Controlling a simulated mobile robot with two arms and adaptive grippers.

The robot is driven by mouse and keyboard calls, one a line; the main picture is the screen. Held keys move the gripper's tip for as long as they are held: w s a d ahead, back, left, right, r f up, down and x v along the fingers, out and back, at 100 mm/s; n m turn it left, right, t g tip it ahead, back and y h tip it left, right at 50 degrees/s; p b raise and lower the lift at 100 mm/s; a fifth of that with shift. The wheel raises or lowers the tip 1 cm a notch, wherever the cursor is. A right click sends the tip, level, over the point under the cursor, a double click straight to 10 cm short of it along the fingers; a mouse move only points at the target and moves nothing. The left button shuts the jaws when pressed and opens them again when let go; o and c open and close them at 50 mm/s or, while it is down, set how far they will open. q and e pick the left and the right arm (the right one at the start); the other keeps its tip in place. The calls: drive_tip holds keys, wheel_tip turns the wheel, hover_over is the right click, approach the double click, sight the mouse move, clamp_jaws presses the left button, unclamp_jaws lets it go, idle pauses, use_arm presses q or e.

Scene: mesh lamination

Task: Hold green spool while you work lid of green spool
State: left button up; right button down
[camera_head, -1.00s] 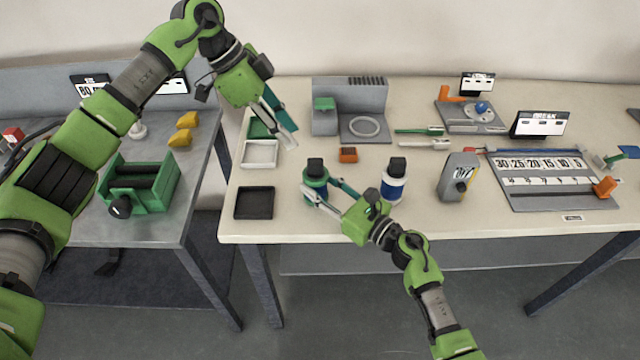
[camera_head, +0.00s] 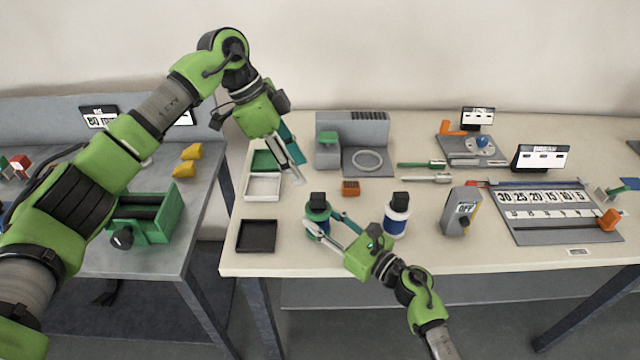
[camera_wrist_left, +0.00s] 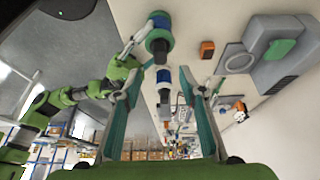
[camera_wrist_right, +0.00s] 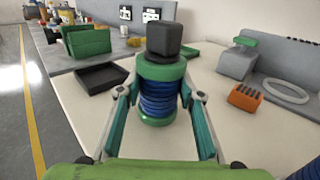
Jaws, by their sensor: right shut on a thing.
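The green spool (camera_head: 318,213) stands upright near the front of the bench, with green ends and a blue winding; it fills the middle of the right wrist view (camera_wrist_right: 158,97). Its black lid (camera_wrist_right: 163,42) sits on top. My right gripper (camera_head: 323,228) is shut around the spool's body, one finger on each side. My left gripper (camera_head: 294,170) is open and empty, above the bench behind the spool, apart from it. In the left wrist view the spool and lid (camera_wrist_left: 159,46) show beyond the fingers.
A white-and-blue spool with a black lid (camera_head: 397,213) stands to the right. Black (camera_head: 256,236), white (camera_head: 263,187) and green trays line the bench's left edge. An orange block (camera_head: 351,188) and a grey fixture (camera_head: 366,160) stand behind. A grey switch box (camera_head: 460,212) is farther right.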

sight(318, 194)
drive_tip(key=shift+d, duration=0.1)
use_arm(q)
drive_tip(key=d+r+y, duration=0.2)
drive_tip(key=d+y, duration=0.3)
wheel_tip(318, 194, down, 12)
drive_tip(key=shift+s+a+r, duration=0.1)
drive_tip(key=shift+a+r, duration=0.05)
drive_tip(key=shift+r, duration=0.1)
clamp_jaws()
idle(0.4)
drive_tip(key=shift+r, duration=0.25)
idle(0.3)
